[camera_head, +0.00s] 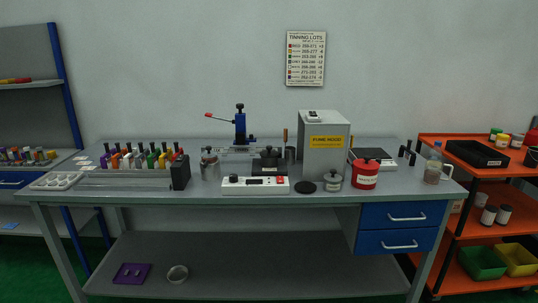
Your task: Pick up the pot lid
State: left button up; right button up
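A flat black disc (306,187) lies on the grey workbench near its front edge, right of the white control unit; it looks like a lid, but I cannot be sure it is the pot lid. A small grey jar with a knobbed lid (333,180) stands just right of it. A red pot with a dark knobbed top (365,175) stands further right, with a pale label. Neither of my grippers is in view.
A clear bottle (433,165) stands at right. An orange cart (455,145) is beside the bench.

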aim_at(269, 153)
jog(key=i+j+u, duration=0.1)
jog(key=i+u, duration=0.3)
jog(key=i, duration=0.95)
